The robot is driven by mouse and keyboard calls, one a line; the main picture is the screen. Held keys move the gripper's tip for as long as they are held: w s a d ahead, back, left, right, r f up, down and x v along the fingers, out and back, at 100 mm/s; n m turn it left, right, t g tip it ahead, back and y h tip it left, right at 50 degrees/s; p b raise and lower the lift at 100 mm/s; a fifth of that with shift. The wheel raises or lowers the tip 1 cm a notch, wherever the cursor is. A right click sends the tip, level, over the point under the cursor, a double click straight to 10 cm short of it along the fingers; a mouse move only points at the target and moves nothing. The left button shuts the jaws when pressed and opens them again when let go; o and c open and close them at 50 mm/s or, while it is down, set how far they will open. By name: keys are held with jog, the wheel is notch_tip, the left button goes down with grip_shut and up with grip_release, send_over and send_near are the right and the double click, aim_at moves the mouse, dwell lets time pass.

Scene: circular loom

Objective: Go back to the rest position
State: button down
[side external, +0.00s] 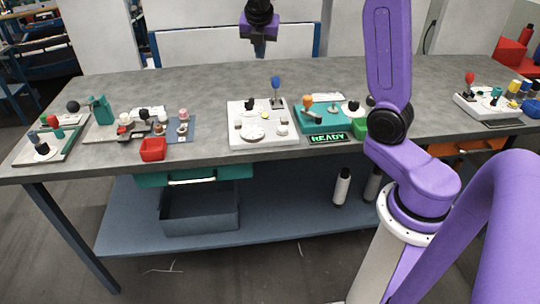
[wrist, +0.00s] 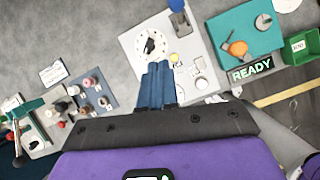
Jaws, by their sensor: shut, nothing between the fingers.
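My gripper (wrist: 157,84) shows in the wrist view with its blue fingers together and nothing between them. It is above the grey table, and from the wrist its fingertips appear just below a round white dial (wrist: 151,44) on a white board. In the side view the white board (side external: 242,137) stands at the middle of the table, with a blue-topped lever (side external: 276,83) at its back. My purple wrist (side external: 262,20) hangs at the top of that view, above the table's back edge, and the fingers are not clear there.
A teal board (side external: 330,122) with an orange knob and a READY sign (side external: 328,138) stands right of the white board. A red bin (side external: 152,149) and several small fixtures stand at the left. Another white fixture (side external: 482,108) stands at the far right. Bare tabletop (side external: 190,85) lies behind.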

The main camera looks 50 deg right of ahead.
jog(key=s+a+f+m+y, duration=0.2)
jog(key=s+a+m, duration=0.1)
jog(key=s+a, duration=0.5)
jog(key=s+a+f+m+y, duration=0.1)
jog(key=s+a+f+m, duration=0.1)
jog(key=s+a, duration=0.6)
jog(key=s+a+f+m+g, duration=0.1)
jog(key=s+f+m, duration=0.1)
jog(key=s, duration=0.7)
jog(key=s+a+f+m+g+y, duration=0.1)
jog(key=s+m, duration=0.3)
jog(key=s, duration=0.5)
jog(key=shift+s+a+f+g+y, duration=0.25)
jog(key=shift+s+f+g+y, duration=0.1)
jog(key=shift+f+g, duration=0.25)
